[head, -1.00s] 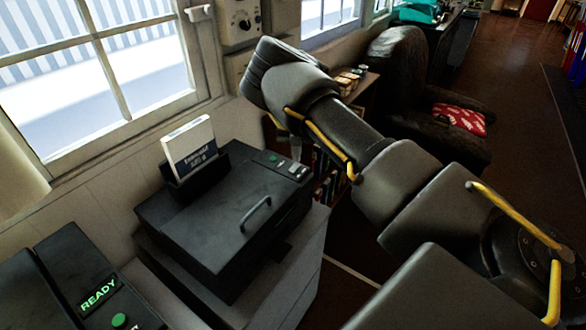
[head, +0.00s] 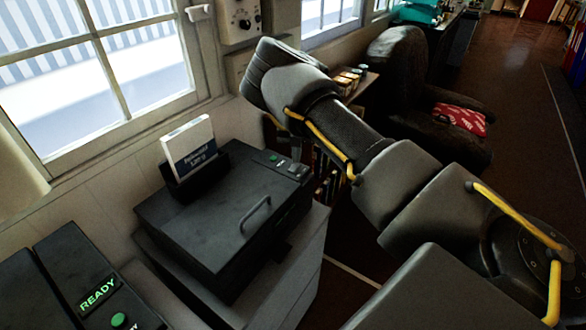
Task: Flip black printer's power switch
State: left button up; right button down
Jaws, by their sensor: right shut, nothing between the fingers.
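The black printer (head: 205,225) sits on a grey cabinet, with a handle (head: 255,213) on its lid and a white paper pack (head: 190,148) standing in its rear slot. Its control panel (head: 268,157) at the back right corner has a green button and small switches (head: 294,169). My right arm reaches in from the right, its wrist above and behind that corner. My right gripper (head: 296,150) points down, shut and empty, just over the switch end of the panel. Its tips are small and dark, so I cannot tell whether they touch. My left gripper is out of view.
Another dark machine (head: 75,285) with a lit READY sign is at the lower left. A window (head: 100,60) and a wall box with a dial (head: 240,20) are behind. A dark armchair (head: 400,80) with a red cushion stands beyond my arm. Open floor lies at the right.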

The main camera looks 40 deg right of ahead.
jog(key=shift+f+b, duration=0.55)
jog(key=shift+f, duration=0.3)
jog(key=shift+s+r, duration=0.1)
jog(key=shift+r+p, duration=0.75)
jog(key=shift+r, duration=0.1)
jog(key=shift+r+p, duration=1.55)
jog(key=shift+r, duration=1.05)
